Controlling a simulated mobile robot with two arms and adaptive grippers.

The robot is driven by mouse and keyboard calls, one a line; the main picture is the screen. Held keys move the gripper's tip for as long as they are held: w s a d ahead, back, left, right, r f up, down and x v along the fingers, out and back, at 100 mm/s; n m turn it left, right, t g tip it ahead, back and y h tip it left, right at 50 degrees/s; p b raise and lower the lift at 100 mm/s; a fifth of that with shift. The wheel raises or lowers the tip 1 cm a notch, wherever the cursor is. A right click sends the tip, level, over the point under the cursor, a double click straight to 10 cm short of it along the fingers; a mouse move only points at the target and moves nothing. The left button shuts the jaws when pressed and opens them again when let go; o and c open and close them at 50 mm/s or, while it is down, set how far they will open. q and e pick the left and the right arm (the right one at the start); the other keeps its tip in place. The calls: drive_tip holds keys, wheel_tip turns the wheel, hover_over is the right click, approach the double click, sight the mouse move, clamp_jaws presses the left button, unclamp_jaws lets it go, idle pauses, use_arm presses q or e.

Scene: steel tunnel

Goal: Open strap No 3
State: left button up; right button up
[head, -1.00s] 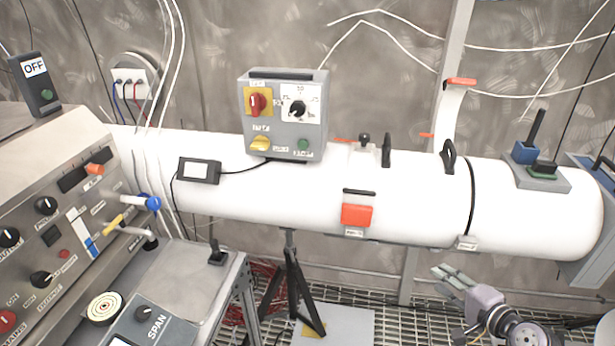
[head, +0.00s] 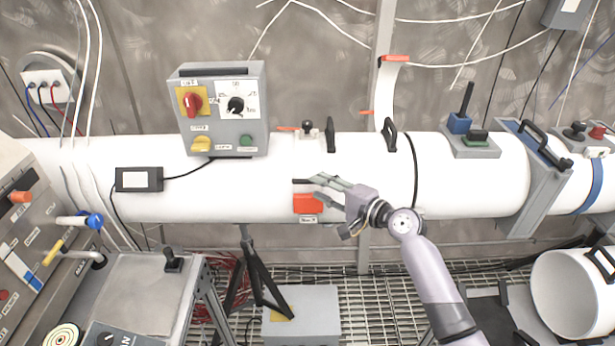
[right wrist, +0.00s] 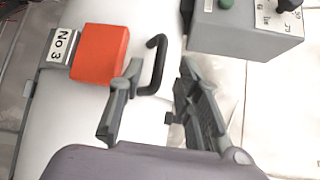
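Strap No 3 has a red-orange block (head: 307,204) on the white pipe, with a small plate marked No 3 below it. The block and plate (right wrist: 62,46) also show in the right wrist view. A black bar handle (right wrist: 157,62) stands beside the block. My right gripper (head: 316,183) is at the strap, reaching in from the right. In the right wrist view its two fingers (right wrist: 158,88) are apart, with the lower part of the black handle between them. I cannot tell whether they touch it. My left gripper is not in view.
A grey control box (head: 220,110) with a red knob stands on the pipe, up and left of the gripper. A black handle (head: 389,135) and a dark strap ring lie to the right. A console (head: 30,240) and small table (head: 150,285) are at the left.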

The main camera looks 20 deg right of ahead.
sight(310, 183)
drive_tip(key=x, duration=0.5)
drive_tip(key=shift+w+p, duration=0.2)
drive_tip(key=shift+p, duration=0.15)
drive_tip(key=shift+c, duration=0.3)
clamp_jaws()
drive_tip(key=shift+f, duration=0.1)
